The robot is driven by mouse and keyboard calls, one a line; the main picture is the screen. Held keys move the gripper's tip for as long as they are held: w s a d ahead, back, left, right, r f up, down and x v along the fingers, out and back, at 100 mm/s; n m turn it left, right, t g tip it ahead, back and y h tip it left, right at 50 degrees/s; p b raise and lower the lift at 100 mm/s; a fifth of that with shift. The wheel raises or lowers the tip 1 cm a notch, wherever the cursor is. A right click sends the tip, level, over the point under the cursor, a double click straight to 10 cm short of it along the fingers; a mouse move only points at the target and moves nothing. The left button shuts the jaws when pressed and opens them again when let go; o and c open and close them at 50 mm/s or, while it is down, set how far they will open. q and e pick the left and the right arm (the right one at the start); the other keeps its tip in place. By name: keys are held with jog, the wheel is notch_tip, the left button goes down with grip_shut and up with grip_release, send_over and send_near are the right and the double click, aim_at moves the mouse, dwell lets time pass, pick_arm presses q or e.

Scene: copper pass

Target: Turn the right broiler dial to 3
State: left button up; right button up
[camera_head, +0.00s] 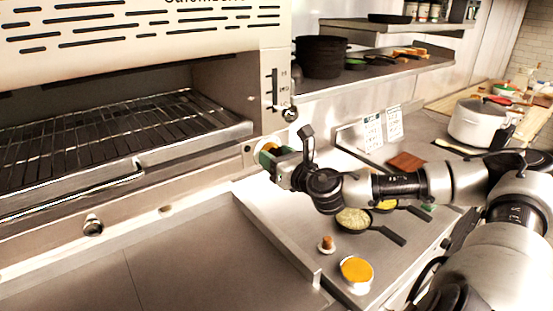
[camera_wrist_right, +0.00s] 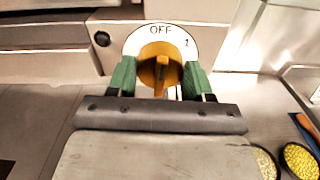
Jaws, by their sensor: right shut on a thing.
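The right broiler dial is an orange-yellow knob (camera_wrist_right: 160,68) on a white face plate (camera_wrist_right: 134,42), on the broiler front. "OFF" shows at the top of the plate and "1" at its upper right; the rest of the plate is hidden. In the head view only a bit of the dial (camera_head: 268,146) shows. My right gripper (camera_wrist_right: 160,80) is shut on the knob, with a green finger pad at each side. It also shows at the broiler's right lower corner in the head view (camera_head: 272,157), its arm reaching in from the right. My left gripper is not in view.
The broiler (camera_head: 130,90) has an open rack (camera_head: 100,135). A round knob (camera_head: 93,225) sits low on its front, and a lever knob (camera_head: 290,114) above the dial. Pans (camera_head: 352,220) and an orange-filled cup (camera_head: 356,270) stand below my right arm. A pot (camera_head: 478,122) is farther right.

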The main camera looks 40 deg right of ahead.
jog(key=m+b, duration=0.2)
jog(key=m, duration=0.1)
jog(key=shift+f+b, duration=0.2)
jog(key=shift+b, duration=0.15)
jog(key=m+b, duration=0.3)
jog(key=shift+m, duration=0.3)
jog(key=m+b, duration=0.3)
jog(key=shift+m, duration=0.4)
jog(key=m+b, duration=0.2)
jog(key=m, duration=0.1)
jog(key=shift+m+b, duration=0.3)
jog(key=shift+b, duration=0.05)
jog(key=m+b, duration=0.2)
jog(key=m, duration=0.1)
jog(key=shift+m, duration=0.3)
jog(key=m+b, duration=0.3)
jog(key=m, duration=0.1)
jog(key=shift+m, duration=0.3)
jog(key=m+b, duration=0.2)
jog(key=m, duration=0.1)
jog(key=shift+r, duration=0.1)
jog(key=shift+m+b, duration=0.8)
jog(key=shift+m, duration=1)
jog(key=shift+r, duration=0.1)
